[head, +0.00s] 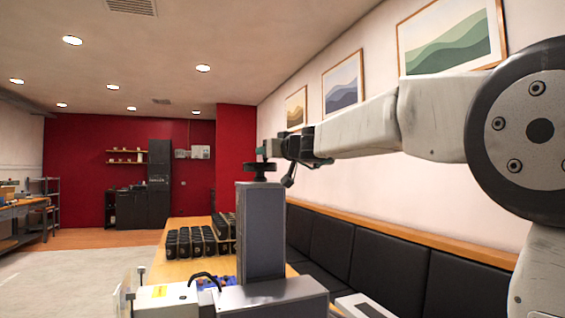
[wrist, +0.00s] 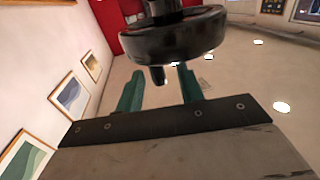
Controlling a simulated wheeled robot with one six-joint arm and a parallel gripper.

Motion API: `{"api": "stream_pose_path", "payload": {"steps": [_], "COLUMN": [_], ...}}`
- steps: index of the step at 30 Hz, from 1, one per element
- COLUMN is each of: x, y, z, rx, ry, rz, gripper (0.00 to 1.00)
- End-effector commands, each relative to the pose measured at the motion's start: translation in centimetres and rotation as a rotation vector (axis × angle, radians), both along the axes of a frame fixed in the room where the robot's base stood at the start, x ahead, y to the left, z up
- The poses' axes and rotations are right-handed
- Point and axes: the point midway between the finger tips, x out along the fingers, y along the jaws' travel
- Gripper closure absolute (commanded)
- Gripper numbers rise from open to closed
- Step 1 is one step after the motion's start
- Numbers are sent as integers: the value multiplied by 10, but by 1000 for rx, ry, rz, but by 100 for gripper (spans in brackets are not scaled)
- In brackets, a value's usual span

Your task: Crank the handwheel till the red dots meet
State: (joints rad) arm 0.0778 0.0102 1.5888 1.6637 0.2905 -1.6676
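The black handwheel (head: 261,167) sits on top of the laser marker's grey column (head: 262,230). In the wrist view the handwheel (wrist: 175,36) fills the top, and its short crank handle (wrist: 158,75) sticks out toward my gripper. My gripper (head: 266,150) is at the handwheel's height or just above it in the head view. In the wrist view its two green fingers (wrist: 160,72) stand apart, with the handle showing in the gap near their tips. I cannot see the fingers touching it. No red dots show in either view.
The marker's grey base (head: 275,297) and a white box with a black handle (head: 168,298) are in front. A black padded bench (head: 385,262) runs along the right wall.

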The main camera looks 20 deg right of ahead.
Motion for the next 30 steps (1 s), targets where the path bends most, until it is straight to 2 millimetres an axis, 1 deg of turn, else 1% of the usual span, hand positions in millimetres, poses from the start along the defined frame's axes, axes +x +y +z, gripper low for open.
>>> {"api": "stream_pose_path", "payload": {"steps": [2,6,15,18,23,26,30], "x": [-2,-29,-80,-70,-62,-59,-57], "y": [4,-3,-11,-2,15,24,34], "z": [0,1,1,10,25,29,28], "rx": [0,-1,-2,24,64,87,114], "ry": [1,-2,-2,-6,13,49,136], "rz": [-59,-69,-67,12,161,255,382], "gripper": [62,62,62,62,62,62,62]}}
